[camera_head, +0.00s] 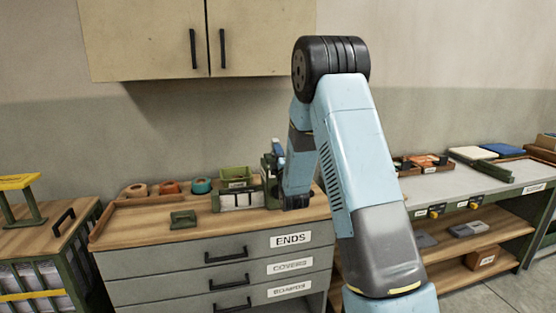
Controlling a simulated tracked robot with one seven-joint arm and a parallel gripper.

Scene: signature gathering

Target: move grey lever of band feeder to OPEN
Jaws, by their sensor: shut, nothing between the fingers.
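The band feeder appears to be the green unit with a white front (238,199) on the wooden top of the drawer cabinet. My gripper (268,170) is at its right end, small and partly hidden by my own blue arm. The gripper looks shut, with nothing seen in it. I cannot tell whether it touches the unit. The grey lever and any OPEN marking cannot be made out from here.
Rolls of tape (169,187) stand behind on the cabinet top. A small green block (183,219) lies in front, left of the unit, with bare wood around it. A grey workbench (445,180) stands right. A wall cupboard (150,40) hangs above.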

